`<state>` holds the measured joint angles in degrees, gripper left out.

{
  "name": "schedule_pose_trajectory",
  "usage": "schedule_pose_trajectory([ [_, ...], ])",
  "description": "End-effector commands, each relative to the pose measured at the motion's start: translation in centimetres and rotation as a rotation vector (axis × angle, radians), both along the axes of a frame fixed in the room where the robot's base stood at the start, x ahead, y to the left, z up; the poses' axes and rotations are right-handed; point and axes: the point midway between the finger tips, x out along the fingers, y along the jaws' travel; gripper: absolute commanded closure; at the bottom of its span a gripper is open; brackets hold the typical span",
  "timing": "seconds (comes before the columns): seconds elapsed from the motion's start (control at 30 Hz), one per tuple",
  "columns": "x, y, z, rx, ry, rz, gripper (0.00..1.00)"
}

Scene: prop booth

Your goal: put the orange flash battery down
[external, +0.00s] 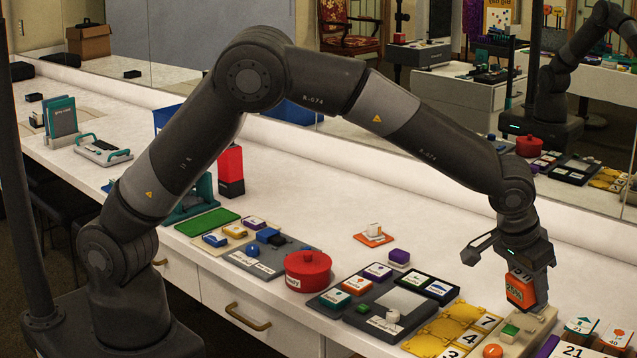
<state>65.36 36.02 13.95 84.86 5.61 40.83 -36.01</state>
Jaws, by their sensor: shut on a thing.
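The orange flash battery (520,290) is a small orange block with a dark label, in the external view at the right. My gripper (522,272) points down at the right end of the counter and is shut on the upper part of the battery. The battery hangs upright just above or at a beige charger-like base (528,328) that has a green patch and an orange round button. I cannot tell whether the battery's lower end touches this base.
A yellow tray with number cards (450,326) lies left of the base. Numbered blocks (580,328) stand to its right. A red pot (308,271) and a grey board (385,303) are farther left. White counter (440,230) behind is mostly clear, with a mirror along its back.

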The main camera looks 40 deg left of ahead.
Motion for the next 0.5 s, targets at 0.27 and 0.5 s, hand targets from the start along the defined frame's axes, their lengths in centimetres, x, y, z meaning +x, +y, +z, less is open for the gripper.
schedule_pose_trajectory([
  [0.27, -0.5, -0.3, 0.9, 0.009, 0.022, 0.052, 0.89],
  [0.5, 5.3, 0.9, -0.7, 0.036, 0.132, 0.245, 0.89],
])
